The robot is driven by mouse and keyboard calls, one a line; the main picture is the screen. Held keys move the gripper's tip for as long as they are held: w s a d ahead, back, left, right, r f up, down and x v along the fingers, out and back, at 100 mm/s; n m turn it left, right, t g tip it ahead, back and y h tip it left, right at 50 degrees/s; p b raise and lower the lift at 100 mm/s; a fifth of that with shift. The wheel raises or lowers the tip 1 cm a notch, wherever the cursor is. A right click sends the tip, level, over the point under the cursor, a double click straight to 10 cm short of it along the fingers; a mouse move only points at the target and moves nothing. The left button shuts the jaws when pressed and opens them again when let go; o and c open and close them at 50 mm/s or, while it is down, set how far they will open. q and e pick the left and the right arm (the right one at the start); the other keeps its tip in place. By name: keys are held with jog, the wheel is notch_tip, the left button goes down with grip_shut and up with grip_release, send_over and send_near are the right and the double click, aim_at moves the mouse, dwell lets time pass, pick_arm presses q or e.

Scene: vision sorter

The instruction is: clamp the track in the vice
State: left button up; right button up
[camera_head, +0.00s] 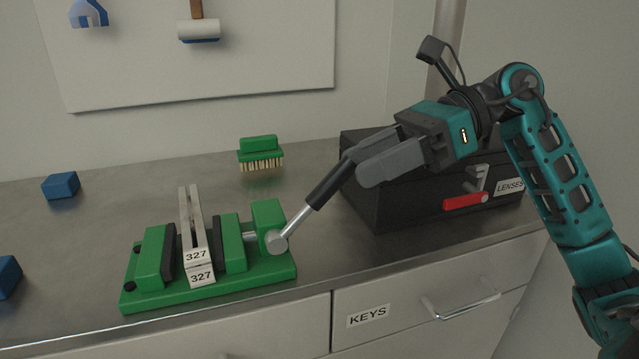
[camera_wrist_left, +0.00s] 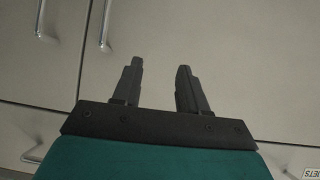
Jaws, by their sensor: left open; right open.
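The green vice (camera_head: 262,270) stands on the bench near its front edge. A pale metal track (camera_head: 188,212) with a lengthwise slot stands between its dark jaw pads; labels reading 327 show on the track's end and just below it. I cannot tell whether both pads touch the track. The vice's lever (camera_head: 297,222) slants up to the right and ends in a black grip (camera_head: 328,186). My right gripper (camera_head: 358,167) is open, its fingers at the upper end of the grip; contact is unclear. My left gripper (camera_wrist_left: 160,66) is open and empty before cabinet fronts in the left wrist view.
A black box (camera_head: 400,212) labelled LENSES, with a red-handled latch, stands behind my right gripper. A green brush (camera_head: 260,150) is behind the vice. Blue blocks (camera_head: 61,186) lie at the left. A drawer labelled KEYS (camera_head: 405,310) is below the bench edge.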

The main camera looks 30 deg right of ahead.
aim_at(320, 185)
jog(key=x, duration=0.6)
jog(key=shift+w+a+f, duration=0.15)
jog(key=shift+a+f, duration=0.05)
jog(key=shift+a, duration=0.15)
grip_shut()
